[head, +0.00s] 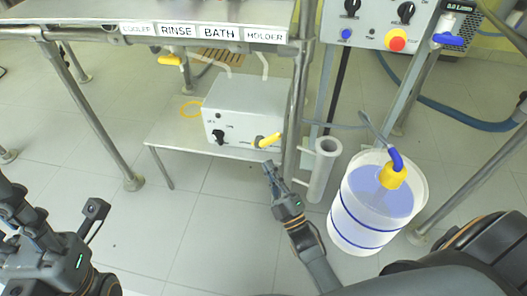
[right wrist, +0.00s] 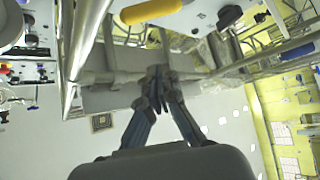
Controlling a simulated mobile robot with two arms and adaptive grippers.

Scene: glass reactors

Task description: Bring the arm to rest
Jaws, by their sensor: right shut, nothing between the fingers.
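My right gripper (head: 268,168) is in the middle of the head view, pointing away from me, just below a yellow-handled valve (head: 268,140) on a white control box. Its fingers are shut and empty. In the right wrist view its fingertips (right wrist: 157,75) meet, with a yellow handle (right wrist: 150,10) above them, apart from the fingers. Part of my left arm (head: 50,255) shows at the lower left of the head view; whether its gripper is open or shut is not clear.
The white box (head: 245,105) sits on a low shelf (head: 165,130) under a labelled bench (head: 100,20). A grey vertical tube (head: 322,170) and a white bucket of blue liquid (head: 350,225) stand right of my right gripper. The floor left of it is clear.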

